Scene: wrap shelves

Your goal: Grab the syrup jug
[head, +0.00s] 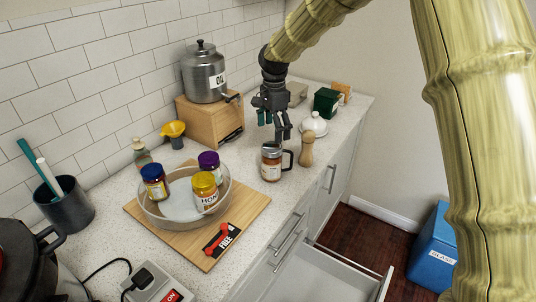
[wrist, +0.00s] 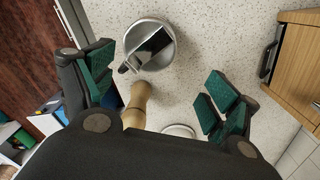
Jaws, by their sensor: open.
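The syrup jug (head: 272,163) stands upright on the counter, with a clear body, brown contents, a pale label, a metal lid and a dark handle on its right. In the wrist view the jug (wrist: 135,33) shows from above as a round metal top with a dark opening; its handle points to the lower left. My gripper (head: 277,133) hangs with its fingers down, above and just behind the jug in the head view. In the wrist view its green-padded fingers (wrist: 157,88) are spread wide and empty, with the jug beyond them, not touching.
A wooden mill (head: 307,150) stands close beside the jug's handle, with a white lidded dish (head: 314,124) behind it. A wooden box (head: 214,121) bears the oil dispenser (head: 204,75). A round tray (head: 150,212) with several jars is left. A drawer (head: 318,277) stands open below.

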